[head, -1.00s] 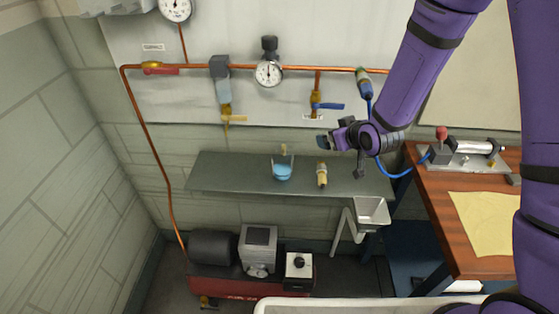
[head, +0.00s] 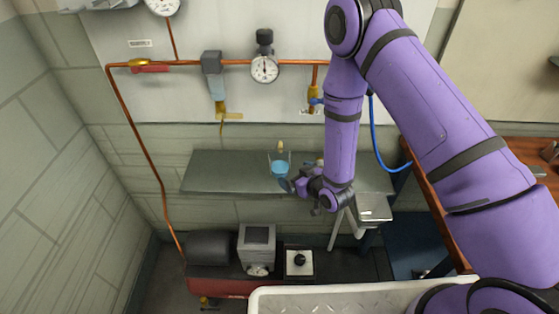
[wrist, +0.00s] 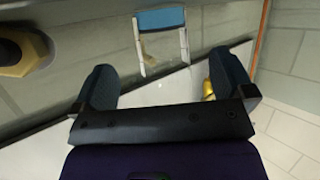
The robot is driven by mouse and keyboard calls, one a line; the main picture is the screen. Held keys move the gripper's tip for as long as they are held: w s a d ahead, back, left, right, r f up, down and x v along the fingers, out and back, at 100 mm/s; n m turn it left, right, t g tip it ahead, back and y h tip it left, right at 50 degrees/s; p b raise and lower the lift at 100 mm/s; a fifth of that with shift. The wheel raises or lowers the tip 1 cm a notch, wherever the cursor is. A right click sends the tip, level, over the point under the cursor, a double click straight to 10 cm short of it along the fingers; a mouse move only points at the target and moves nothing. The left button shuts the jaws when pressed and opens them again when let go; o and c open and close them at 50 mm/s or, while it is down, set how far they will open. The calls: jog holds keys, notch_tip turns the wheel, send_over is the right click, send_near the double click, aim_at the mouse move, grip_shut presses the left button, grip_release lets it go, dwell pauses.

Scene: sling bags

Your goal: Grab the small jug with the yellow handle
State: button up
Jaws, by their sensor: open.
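The small jug (head: 280,168) is clear with a blue band and stands on the grey shelf (head: 225,172). Its yellow handle (head: 281,147) shows on the wall side. My gripper (head: 288,185) is at the shelf's front edge, just in front and to the right of the jug. In the wrist view the jug (wrist: 161,20) is upper middle, beyond the gap between my open fingers (wrist: 165,80), with nothing between them. A small yellow piece (wrist: 208,89) shows by the right finger; I cannot tell what it is.
A brass fitting (wrist: 25,50) lies beside the jug, mostly hidden behind my arm in the head view. A wall with copper pipe (head: 200,63) and gauge (head: 264,69) is behind. A grey machine (head: 257,246) stands below. The shelf's left part is clear.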

aim_at(286, 169)
jog(key=shift+x, duration=3.75)
jog(key=shift+w+r, duration=0.1)
jog(key=c, duration=1)
jog(key=shift+c, duration=0.2)
jog(key=shift+r, duration=0.15)
